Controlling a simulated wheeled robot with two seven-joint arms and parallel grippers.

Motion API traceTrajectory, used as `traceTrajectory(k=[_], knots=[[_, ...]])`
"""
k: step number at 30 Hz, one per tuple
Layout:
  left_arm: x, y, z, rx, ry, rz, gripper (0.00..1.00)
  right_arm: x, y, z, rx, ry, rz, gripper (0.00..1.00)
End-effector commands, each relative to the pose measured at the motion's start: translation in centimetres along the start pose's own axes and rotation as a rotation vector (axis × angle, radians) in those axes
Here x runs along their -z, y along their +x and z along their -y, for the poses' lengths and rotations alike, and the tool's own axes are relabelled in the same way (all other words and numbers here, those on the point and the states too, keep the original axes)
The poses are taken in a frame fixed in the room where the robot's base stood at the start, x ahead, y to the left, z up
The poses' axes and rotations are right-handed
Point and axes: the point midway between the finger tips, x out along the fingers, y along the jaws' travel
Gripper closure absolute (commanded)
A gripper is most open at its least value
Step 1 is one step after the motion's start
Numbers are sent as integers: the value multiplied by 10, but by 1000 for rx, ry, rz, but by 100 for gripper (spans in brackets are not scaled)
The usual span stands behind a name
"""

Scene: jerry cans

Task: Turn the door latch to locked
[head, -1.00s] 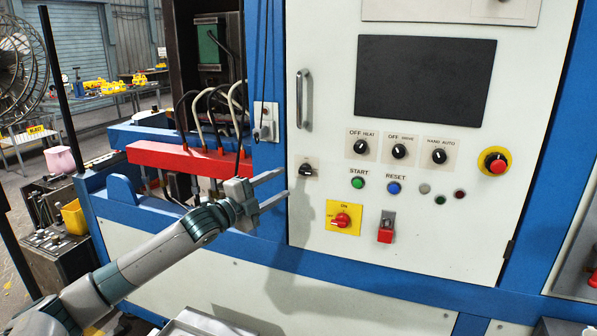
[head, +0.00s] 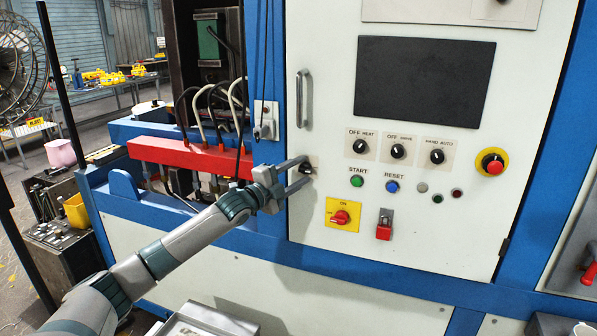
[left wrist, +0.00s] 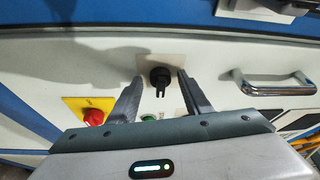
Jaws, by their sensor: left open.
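The door latch (head: 306,169) is a small black knob on a pale plate at the left edge of the white cabinet door (head: 400,240). In the left wrist view the latch (left wrist: 160,77) sits between the two finger tips, with a gap on both sides. My left gripper (head: 304,173) is open, its fingers reaching to the door on either side of the latch. It also shows in the left wrist view (left wrist: 156,84). In the head view the fingers partly cover the latch, so its setting is hard to read there. My right gripper is not in view.
The metal door handle (head: 303,98) is above the latch. A red rotary switch on a yellow plate (head: 342,216), a red padlock (head: 384,226), and the green start (head: 357,181) and blue reset (head: 392,186) buttons are to the right. A red block with hoses (head: 190,157) is left.

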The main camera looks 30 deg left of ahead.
Motion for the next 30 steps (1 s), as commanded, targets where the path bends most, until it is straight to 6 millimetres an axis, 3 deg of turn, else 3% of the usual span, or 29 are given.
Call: traceTrajectory(k=[6,11,12,30], knots=[[0,0,0,0,0,0,55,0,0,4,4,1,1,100],[0,0,0,0,0,0,93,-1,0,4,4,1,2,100],[0,0,0,0,0,0,96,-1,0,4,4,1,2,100],[0,0,-5,54,-129,0,96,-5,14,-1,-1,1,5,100]])
